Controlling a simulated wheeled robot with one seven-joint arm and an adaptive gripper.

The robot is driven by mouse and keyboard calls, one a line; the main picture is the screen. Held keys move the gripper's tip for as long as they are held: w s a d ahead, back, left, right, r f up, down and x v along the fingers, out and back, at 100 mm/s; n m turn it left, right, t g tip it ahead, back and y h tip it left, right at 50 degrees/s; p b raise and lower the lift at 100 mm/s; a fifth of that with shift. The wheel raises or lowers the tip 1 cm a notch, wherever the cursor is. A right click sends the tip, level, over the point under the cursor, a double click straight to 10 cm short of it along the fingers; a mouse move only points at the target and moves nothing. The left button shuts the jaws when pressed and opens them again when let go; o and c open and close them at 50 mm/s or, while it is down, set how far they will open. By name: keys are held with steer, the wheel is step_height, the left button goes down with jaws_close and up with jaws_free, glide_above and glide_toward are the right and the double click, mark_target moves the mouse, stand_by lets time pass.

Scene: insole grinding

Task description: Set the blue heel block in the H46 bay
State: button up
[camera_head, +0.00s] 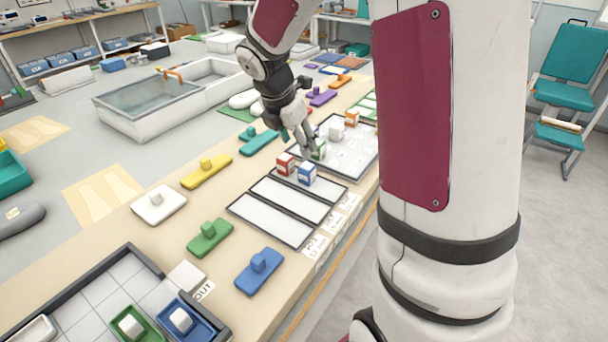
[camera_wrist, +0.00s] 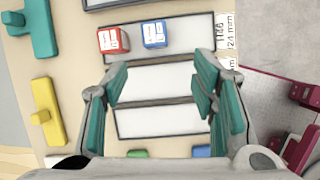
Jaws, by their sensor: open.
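The blue heel block (camera_head: 307,174), blue with a white label, stands upright in the farthest of three white bays (camera_head: 325,192). In the wrist view the blue block (camera_wrist: 154,34) sits near the middle of that bay, whose right-end label (camera_wrist: 220,32) appears to read H46, 24 mm. A red block (camera_head: 285,163) stands to its left in the same bay, with a small gap between them; the red block also shows in the wrist view (camera_wrist: 113,40). My gripper (camera_head: 308,142) is open, with nothing between its teal fingers (camera_wrist: 163,90), and is apart from the blue block.
Two nearer bays (camera_head: 290,200) are empty. Knobbed yellow (camera_head: 207,174), green (camera_head: 210,237) and blue (camera_head: 260,270) pieces lie around the bays. A dark-rimmed tray (camera_head: 150,262) is at lower left.

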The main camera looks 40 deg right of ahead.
steer(key=s+a+r+m+t+y, duration=0.1)
steer(key=s+a+r+m, duration=0.8)
steer(key=s+m, duration=0.3)
steer(key=s+a+m+y, duration=0.1)
steer(key=s+a+m, duration=0.2)
steer(key=s, duration=0.4)
steer(key=s+a+m+t+y, duration=0.1)
steer(key=s+a+m+y, duration=0.1)
steer(key=s+a+m, duration=0.2)
steer(key=s+m, duration=0.1)
steer(key=s, duration=0.2)
steer(key=shift+r, duration=0.4)
